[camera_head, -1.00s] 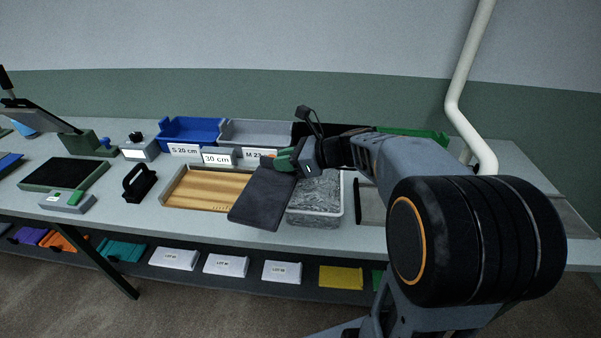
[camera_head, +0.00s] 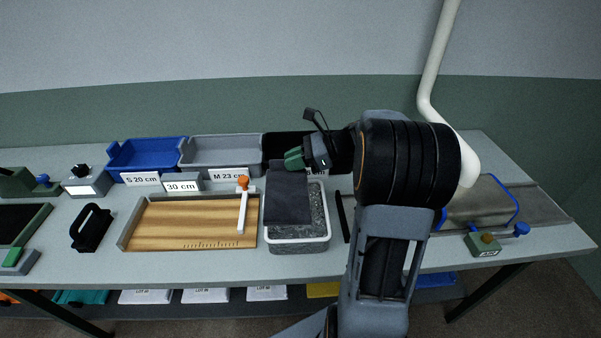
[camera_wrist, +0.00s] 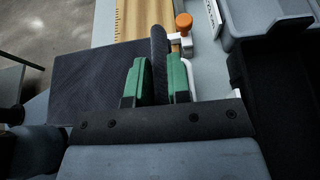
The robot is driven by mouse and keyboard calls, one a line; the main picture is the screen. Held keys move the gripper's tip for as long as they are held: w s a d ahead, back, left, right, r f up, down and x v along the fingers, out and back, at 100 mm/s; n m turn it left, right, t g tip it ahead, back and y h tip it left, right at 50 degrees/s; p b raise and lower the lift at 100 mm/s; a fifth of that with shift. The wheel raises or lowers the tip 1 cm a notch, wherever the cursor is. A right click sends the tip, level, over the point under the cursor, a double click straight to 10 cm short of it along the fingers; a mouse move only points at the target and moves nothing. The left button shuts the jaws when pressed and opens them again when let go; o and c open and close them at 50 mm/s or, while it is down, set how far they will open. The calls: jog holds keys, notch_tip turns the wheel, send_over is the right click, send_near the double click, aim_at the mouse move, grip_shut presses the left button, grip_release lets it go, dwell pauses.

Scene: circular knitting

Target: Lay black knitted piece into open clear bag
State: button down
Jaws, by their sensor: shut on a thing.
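The black knitted piece (camera_head: 289,205) hangs as a dark flat panel from my gripper (camera_head: 293,159), over a white tub. In the wrist view my gripper's green fingers (camera_wrist: 160,82) are shut on the folded edge of the piece (camera_wrist: 92,80), which spreads out to the left. A blue-edged outline (camera_head: 512,196) on a grey mat lies at the right of the bench. It may be the open clear bag, but its clear film cannot be made out. My arm hides part of its left side.
The white tub (camera_head: 298,247) holds grey speckled material. A wooden measuring board (camera_head: 180,222) with an orange-knobbed slider (camera_head: 242,205) is left of it. Blue (camera_head: 147,155), grey (camera_head: 222,150) and black bins stand behind.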

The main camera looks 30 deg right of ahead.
jog(key=shift+w+d+f, duration=0.1)
jog(key=shift+d+f, duration=0.3)
jog(key=shift+f, duration=0.6)
jog(key=shift+w+d+f, duration=0.1)
jog(key=shift+d+f, duration=0.35)
jog(key=shift+f, duration=0.6)
jog(key=shift+w+d+f, duration=0.1)
jog(key=shift+d+f, duration=0.3)
jog(key=shift+f, duration=0.6)
jog(key=shift+f, duration=0.1)
jog(key=shift+f, duration=0.5)
jog(key=c, duration=1.1)
grip_release()
